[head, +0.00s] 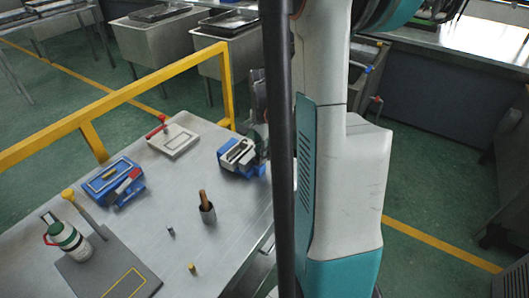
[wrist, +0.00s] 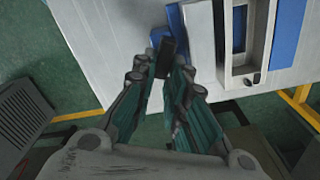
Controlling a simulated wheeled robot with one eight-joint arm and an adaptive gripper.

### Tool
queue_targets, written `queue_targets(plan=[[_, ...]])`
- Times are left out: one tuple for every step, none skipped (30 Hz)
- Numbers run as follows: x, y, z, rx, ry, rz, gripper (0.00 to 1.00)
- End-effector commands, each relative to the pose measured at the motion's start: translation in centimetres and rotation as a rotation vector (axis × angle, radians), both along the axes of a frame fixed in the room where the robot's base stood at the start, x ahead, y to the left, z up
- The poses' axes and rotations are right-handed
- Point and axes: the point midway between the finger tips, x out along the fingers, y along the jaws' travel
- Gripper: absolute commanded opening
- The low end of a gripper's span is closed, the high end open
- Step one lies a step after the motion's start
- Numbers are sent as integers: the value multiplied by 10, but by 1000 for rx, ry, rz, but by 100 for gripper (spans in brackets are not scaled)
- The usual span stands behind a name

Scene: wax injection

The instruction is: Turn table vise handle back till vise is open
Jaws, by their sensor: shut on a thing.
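In the head view my gripper is mostly hidden behind the column, so the contact shows only in the wrist view.
A yellow rail (head: 150,96) runs along the far side.

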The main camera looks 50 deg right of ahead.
Motion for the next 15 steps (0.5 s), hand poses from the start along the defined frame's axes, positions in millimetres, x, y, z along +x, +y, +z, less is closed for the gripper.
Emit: queue_targets(plan=[[1, 0, 0, 0, 0, 24, 0], [1, 0, 0, 0, 0, 40, 0], [1, 0, 0, 0, 0, 65, 0], [2, 0, 0, 0, 0, 86, 0], [2, -1, 0, 0, 0, 106, 0], [3, -1, 0, 0, 0, 134, 0], [3, -1, 0, 0, 0, 157, 0], [3, -1, 0, 0, 0, 178, 0], [4, -1, 0, 0, 0, 206, 0], [4, -1, 0, 0, 0, 227, 0], [5, -1, 0, 0, 0, 249, 0], [5, -1, 0, 0, 0, 275, 0], [5, -1, 0, 0, 0, 294, 0], [6, -1, 0, 0, 0, 314, 0], [6, -1, 0, 0, 0, 337, 0]])
